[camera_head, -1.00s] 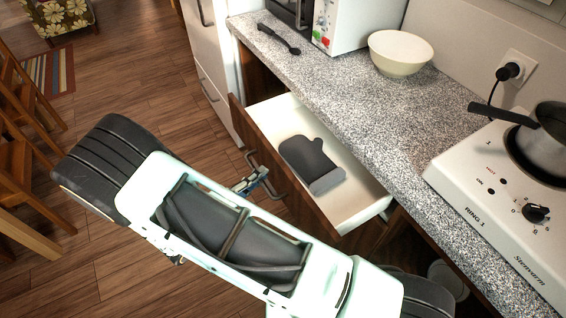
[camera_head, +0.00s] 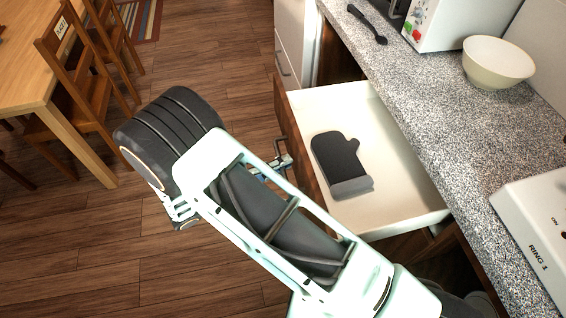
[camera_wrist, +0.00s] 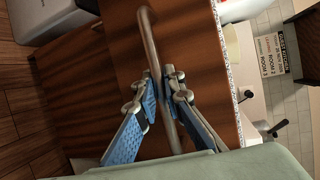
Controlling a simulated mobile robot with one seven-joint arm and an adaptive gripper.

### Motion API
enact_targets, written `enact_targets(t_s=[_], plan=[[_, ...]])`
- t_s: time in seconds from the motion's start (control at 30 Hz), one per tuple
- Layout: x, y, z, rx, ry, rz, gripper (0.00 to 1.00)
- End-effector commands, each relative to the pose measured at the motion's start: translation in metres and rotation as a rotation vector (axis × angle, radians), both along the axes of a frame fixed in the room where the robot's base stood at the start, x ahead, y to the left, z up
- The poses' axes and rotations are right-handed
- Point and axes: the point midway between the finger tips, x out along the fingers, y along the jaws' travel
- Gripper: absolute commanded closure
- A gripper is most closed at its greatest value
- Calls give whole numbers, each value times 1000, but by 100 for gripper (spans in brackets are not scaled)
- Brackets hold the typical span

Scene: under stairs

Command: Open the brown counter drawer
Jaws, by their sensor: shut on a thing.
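The brown counter drawer (camera_head: 400,150) stands well out from under the counter in the head view, with its white inside showing. A dark grey oven mitt (camera_head: 340,158) lies in it. The drawer's brown wooden front also shows in the wrist view (camera_wrist: 120,50). Its metal bar handle (camera_wrist: 152,45) runs between the two blue-padded fingers of my gripper (camera_wrist: 160,92). My gripper is shut on the handle. In the head view my gripper (camera_head: 272,168) is at the drawer front, partly hidden by my arm.
The speckled counter (camera_head: 430,110) holds a cream bowl (camera_head: 497,62), a black utensil (camera_head: 368,25), a white box-shaped appliance (camera_head: 455,20) and a white hob (camera_head: 540,225). Wooden chairs (camera_head: 75,75) and a table (camera_head: 30,60) stand at the left. The wooden floor between is clear.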

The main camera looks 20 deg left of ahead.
Motion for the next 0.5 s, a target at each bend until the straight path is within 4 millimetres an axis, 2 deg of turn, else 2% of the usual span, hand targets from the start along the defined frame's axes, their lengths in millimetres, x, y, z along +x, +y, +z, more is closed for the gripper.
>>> enact_targets(t_s=[0.03,0.07,0.2,0.5], plan=[[0,0,0,0,1,0,100],[0,0,0,0,1,0,89],[0,0,0,1,1,1,74],[-1,1,0,1,1,1,73]])
